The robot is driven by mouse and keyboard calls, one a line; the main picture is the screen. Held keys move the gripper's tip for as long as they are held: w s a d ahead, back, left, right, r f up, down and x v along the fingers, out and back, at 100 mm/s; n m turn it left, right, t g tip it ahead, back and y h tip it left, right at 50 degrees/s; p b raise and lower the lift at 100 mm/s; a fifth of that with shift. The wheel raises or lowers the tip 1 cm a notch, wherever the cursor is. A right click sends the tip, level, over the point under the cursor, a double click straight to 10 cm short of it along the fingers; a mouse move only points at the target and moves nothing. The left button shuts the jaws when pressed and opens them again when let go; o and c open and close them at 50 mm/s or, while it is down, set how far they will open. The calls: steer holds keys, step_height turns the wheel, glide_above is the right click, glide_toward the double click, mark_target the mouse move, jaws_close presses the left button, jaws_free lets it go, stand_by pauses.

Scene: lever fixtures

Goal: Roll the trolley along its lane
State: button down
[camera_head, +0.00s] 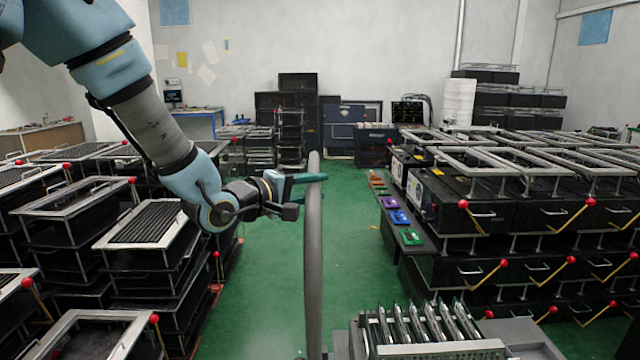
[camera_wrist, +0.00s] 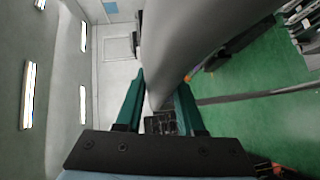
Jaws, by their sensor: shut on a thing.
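A thick grey upright bar (camera_head: 314,260), curved at its top, rises from the bottom edge near the middle of the head view. It looks like the trolley's handle, but its join to a trolley body is out of sight. My gripper (camera_head: 310,179), with teal fingers, is shut on the bar near its top. In the wrist view the bar (camera_wrist: 192,40) passes between the two fingers (camera_wrist: 161,88). A grey metal rack with several slanted bars (camera_head: 420,330) stands at the bottom, right of the bar. I cannot tell whether it belongs to the trolley.
Green floor (camera_head: 262,260) forms an open lane running back between two rows of stacked dark units. The left stacks (camera_head: 150,235) and right stacks (camera_head: 520,215) carry red-knobbed levers. Coloured blocks (camera_head: 397,217) sit on a low ledge along the lane's right side. Dark cabinets (camera_head: 352,128) stand at the back.

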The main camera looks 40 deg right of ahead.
steer(key=shift+w+a, duration=0.3)
steer(key=shift+a, duration=0.05)
steer(key=c, duration=0.5)
jaws_free()
steer(key=shift+s+d, duration=0.1)
steer(key=a, duration=0.3)
steer(key=a+r, duration=0.1)
steer(key=a, duration=0.3)
steer(key=s+a+b, duration=0.1)
steer(key=a, duration=0.2)
steer(key=shift+s+a+r, duration=0.1)
steer(key=shift+a+r, duration=0.1)
steer(key=shift+a, duration=0.1)
